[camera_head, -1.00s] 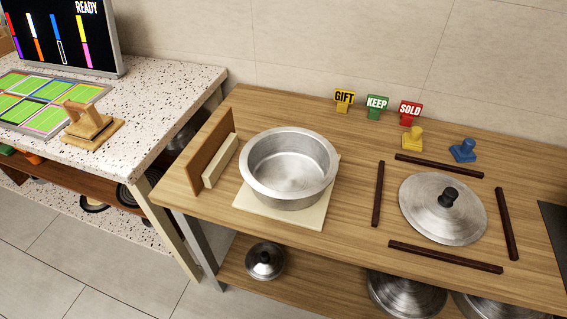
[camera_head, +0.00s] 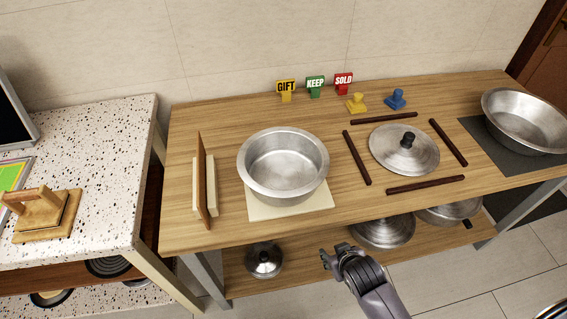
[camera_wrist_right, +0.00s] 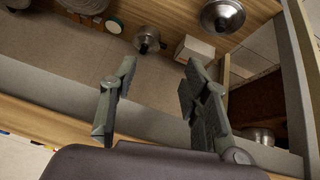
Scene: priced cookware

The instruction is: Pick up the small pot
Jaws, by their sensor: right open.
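A small lidded pot (camera_head: 264,260) with a dark knob sits on the lower shelf, at the left end, in the head view. A wide silver pot (camera_head: 283,170) without a lid stands on a cream board (camera_head: 290,209) on the tabletop. My right gripper (camera_head: 335,255) is in front of the table, to the right of the small lidded pot and apart from it. In the right wrist view its two fingers (camera_wrist_right: 160,75) are spread with nothing between them. A small metal vessel (camera_wrist_right: 147,39) shows beyond the fingers there. My left gripper is not in view.
A lid (camera_head: 404,150) lies among dark wooden bars on the tabletop. Another open pot (camera_head: 526,121) stands on a dark mat at the right. Larger metal cookware (camera_head: 384,231) is on the lower shelf. A speckled counter (camera_head: 90,130) stands at the left.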

